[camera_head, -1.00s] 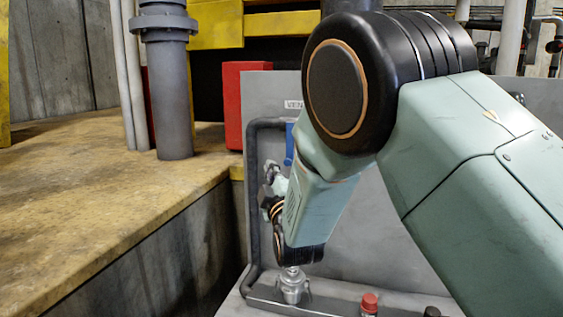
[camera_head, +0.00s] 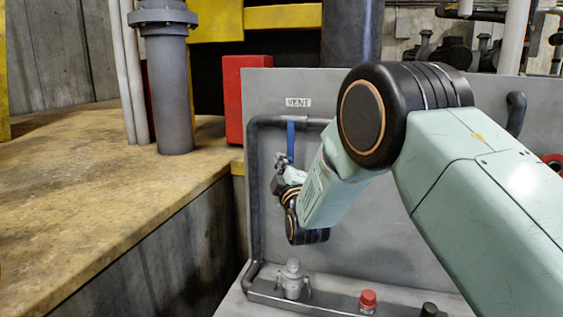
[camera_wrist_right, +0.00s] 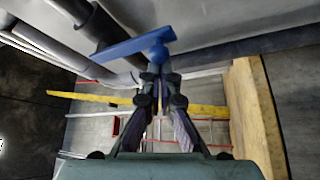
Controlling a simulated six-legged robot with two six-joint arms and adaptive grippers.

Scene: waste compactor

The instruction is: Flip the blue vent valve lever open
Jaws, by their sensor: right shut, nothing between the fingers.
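The blue vent valve lever (camera_head: 291,142) hangs upright under the VENT label (camera_head: 298,102) on the grey panel. My left gripper is not in view.
A dark pipe (camera_head: 252,200) frames the panel's left side (camera_head: 370,240). A grey valve fitting (camera_head: 292,278) and a red button (camera_head: 367,300) sit on the ledge below. A yellowish platform (camera_head: 90,210) and a red box (camera_head: 235,95) stand to the left.

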